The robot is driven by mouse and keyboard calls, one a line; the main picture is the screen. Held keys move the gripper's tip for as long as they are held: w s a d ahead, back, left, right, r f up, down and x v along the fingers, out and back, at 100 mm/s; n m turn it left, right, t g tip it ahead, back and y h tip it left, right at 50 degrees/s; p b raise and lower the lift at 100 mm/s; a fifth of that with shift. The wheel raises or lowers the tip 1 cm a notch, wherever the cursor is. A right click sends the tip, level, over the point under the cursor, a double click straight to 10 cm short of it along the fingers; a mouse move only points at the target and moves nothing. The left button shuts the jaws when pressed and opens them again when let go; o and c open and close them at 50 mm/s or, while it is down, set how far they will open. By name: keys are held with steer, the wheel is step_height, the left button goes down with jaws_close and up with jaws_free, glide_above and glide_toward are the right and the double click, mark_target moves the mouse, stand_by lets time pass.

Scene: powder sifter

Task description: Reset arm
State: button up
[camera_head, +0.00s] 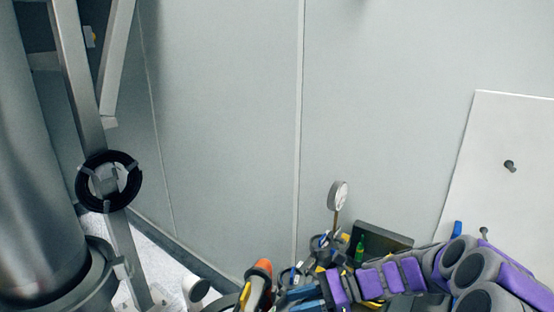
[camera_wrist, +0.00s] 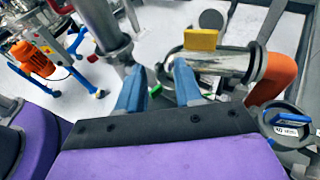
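My arm, with purple pads and grey joints, reaches in from the lower right of the head view, bent and low in the picture. In the wrist view my gripper (camera_wrist: 157,72) shows two blue fingers standing apart on a black bar, with a clear gap and nothing held between them. The fingertips point toward a metal cylindrical part beyond them. In the head view the hand end is among cluttered parts at the bottom edge, and its fingers are hard to make out.
A large steel cylinder (camera_head: 35,170) and a frame with a black ring (camera_head: 108,181) stand left. A round gauge (camera_head: 338,196) stands near the arm. The wrist view shows a yellow block (camera_wrist: 200,40), an orange cylinder (camera_wrist: 274,78) and an orange motor (camera_wrist: 33,60). Pale wall fills the upper head view.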

steer(key=s+a+r+n+g+h+b, duration=0.1)
steer(key=s+a+n+g+h, duration=0.2)
steer(key=s+n+h, duration=0.9)
steer(key=s+d+f+n+t+h+b, duration=0.1)
steer(key=s+d+n, duration=0.1)
steer(key=s+d, duration=0.3)
steer(key=s+d+f+n+t+h+b, duration=0.1)
steer(key=s+d+n, duration=0.2)
steer(key=s, duration=1)
steer(key=d, duration=0.3)
steer(key=shift+s+d+f+t+h, duration=0.25)
steer(key=shift+s+d+t+h, duration=0.05)
steer(key=shift+t+h, duration=0.1)
